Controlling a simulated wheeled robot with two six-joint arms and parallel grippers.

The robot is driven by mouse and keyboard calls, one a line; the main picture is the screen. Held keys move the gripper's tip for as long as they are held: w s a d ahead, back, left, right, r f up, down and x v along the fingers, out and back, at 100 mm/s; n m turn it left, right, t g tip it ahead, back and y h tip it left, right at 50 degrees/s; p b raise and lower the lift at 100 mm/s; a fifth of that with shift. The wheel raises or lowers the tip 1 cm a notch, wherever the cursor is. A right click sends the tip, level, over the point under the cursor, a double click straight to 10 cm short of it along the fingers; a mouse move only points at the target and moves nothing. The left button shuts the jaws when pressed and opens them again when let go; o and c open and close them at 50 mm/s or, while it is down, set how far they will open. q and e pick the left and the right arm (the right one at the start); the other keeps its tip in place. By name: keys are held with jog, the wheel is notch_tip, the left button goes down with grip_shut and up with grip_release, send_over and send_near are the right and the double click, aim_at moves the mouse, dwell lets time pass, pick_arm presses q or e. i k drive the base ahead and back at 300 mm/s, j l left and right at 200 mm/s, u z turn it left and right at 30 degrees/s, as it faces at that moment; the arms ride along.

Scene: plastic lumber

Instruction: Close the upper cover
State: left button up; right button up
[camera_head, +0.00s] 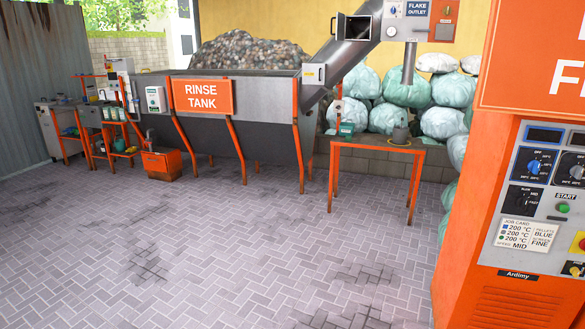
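An inclined grey metal conveyor tube (345,62) rises to the right from the rinse tank (262,100). Near its top is a box-like hatch (358,29) with a dark opening. A small cover (334,25) stands swung out at the left side of this hatch, so the upper hatch looks open. Lower on the tube, a light grey panel (314,75) with a small dark handle or latch looks shut. Neither of my grippers shows in the head view.
An orange-framed table (376,146) stands below the conveyor. An orange machine (510,230) with dials fills the right edge. An orange box (162,163) and workbenches (60,125) are at left. Pale sacks (405,90) are piled behind. The paved floor (220,250) in front is clear.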

aim_at(340, 18)
jog(key=i+j+u, duration=0.25)
jog(key=i, duration=0.75)
jog(key=i+j+u, duration=0.1)
jog(key=i+u, duration=0.2)
jog(key=i, duration=0.7)
jog(key=i+j+z, duration=0.15)
jog(key=i+z, duration=0.35)
jog(key=i, duration=0.15)
jog(key=i+j+z, duration=0.45)
jog(key=i, duration=0.2)
jog(key=i+j+z, duration=0.7)
jog(key=i+j, duration=0.2)
jog(key=j, duration=0.25)
